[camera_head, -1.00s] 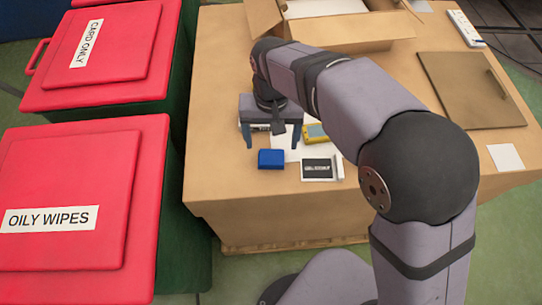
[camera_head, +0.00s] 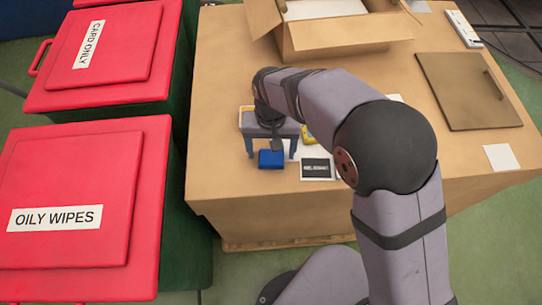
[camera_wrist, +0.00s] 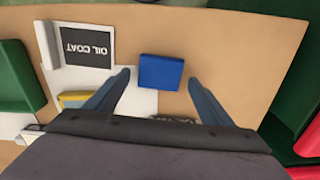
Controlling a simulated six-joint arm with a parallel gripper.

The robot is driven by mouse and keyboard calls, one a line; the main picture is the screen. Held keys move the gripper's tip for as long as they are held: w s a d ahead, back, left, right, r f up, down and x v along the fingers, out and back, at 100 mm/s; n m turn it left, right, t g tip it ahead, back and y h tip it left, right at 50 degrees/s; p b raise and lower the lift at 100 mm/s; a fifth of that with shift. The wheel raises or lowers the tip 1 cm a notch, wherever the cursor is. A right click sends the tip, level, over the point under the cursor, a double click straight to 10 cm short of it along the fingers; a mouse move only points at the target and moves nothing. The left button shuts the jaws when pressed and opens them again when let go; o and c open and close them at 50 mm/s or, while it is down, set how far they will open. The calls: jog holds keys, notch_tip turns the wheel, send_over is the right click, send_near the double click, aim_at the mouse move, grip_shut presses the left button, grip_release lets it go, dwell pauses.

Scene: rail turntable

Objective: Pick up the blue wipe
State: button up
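The blue wipe (camera_head: 271,159) is a small folded blue block near the front edge of the table. In the wrist view the blue wipe (camera_wrist: 160,72) lies just beyond my fingertips, between their lines, partly over a white sheet (camera_wrist: 125,100). My gripper (camera_head: 271,150) is open and empty, with its fingers spread to either side and pointing down. The gripper also shows in the wrist view (camera_wrist: 160,77). I cannot tell how high the fingertips are above the table.
A black "OIL COAT" card (camera_wrist: 87,46) and a yellow item (camera_wrist: 75,99) lie beside the wipe. Red-lidded bins (camera_head: 70,205) stand left of the table. An open cardboard box (camera_head: 340,35) and a brown board (camera_head: 468,90) are farther back.

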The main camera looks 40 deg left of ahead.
aim_at(271, 153)
jog(key=c, duration=0.9)
jog(key=shift+r, duration=0.15)
notch_tip(271, 153, up, 10)
jog(key=shift+f+b, duration=0.1)
jog(key=shift+b, duration=0.85)
jog(key=shift+o, duration=0.4)
